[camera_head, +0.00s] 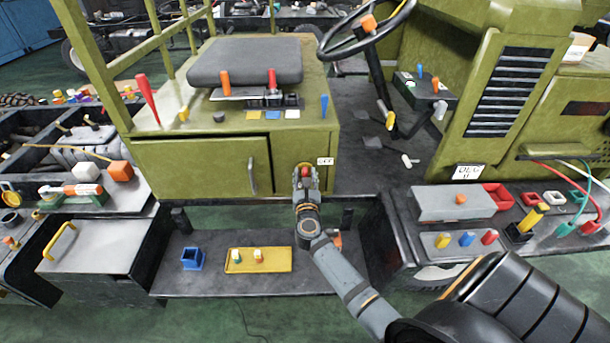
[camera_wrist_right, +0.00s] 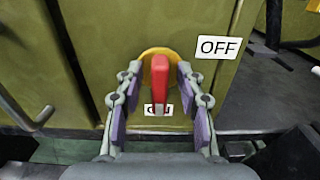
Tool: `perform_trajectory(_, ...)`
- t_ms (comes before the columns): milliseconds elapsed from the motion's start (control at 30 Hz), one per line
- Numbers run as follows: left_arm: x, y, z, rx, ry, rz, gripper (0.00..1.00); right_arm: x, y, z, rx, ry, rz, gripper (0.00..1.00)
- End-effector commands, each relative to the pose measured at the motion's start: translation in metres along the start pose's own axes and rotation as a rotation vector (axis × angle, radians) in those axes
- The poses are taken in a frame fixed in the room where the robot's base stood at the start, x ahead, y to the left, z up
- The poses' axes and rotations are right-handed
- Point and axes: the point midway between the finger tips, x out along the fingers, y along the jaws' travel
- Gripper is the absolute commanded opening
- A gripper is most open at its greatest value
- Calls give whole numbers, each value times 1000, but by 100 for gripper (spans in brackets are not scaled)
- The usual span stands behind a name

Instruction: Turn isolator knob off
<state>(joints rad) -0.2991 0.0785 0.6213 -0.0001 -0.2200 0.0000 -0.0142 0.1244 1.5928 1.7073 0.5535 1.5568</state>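The isolator knob (camera_wrist_right: 160,82) has a red handle on a yellow round base, mounted on the olive green panel. Its handle stands about vertical in the right wrist view, with the lower end over a partly covered white label (camera_wrist_right: 151,109) that seems to read ON. A white OFF label (camera_wrist_right: 213,47) is to the upper right of the knob. My right gripper (camera_wrist_right: 160,88) is open, with its two fingers on either side of the red handle and gaps between. In the head view my right gripper (camera_head: 306,178) covers most of the knob. My left gripper is not in view.
A cabinet door with a handle (camera_head: 252,175) is left of the knob. A dark lower shelf (camera_head: 210,278) below holds a yellow tray (camera_head: 284,262) and a blue box (camera_head: 192,259). A grey box (camera_head: 455,203) stands at right.

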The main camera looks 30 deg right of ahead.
Motion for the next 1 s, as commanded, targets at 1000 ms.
perform_trajectory(1000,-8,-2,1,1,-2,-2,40,0,1,1,-85,2,0,0)
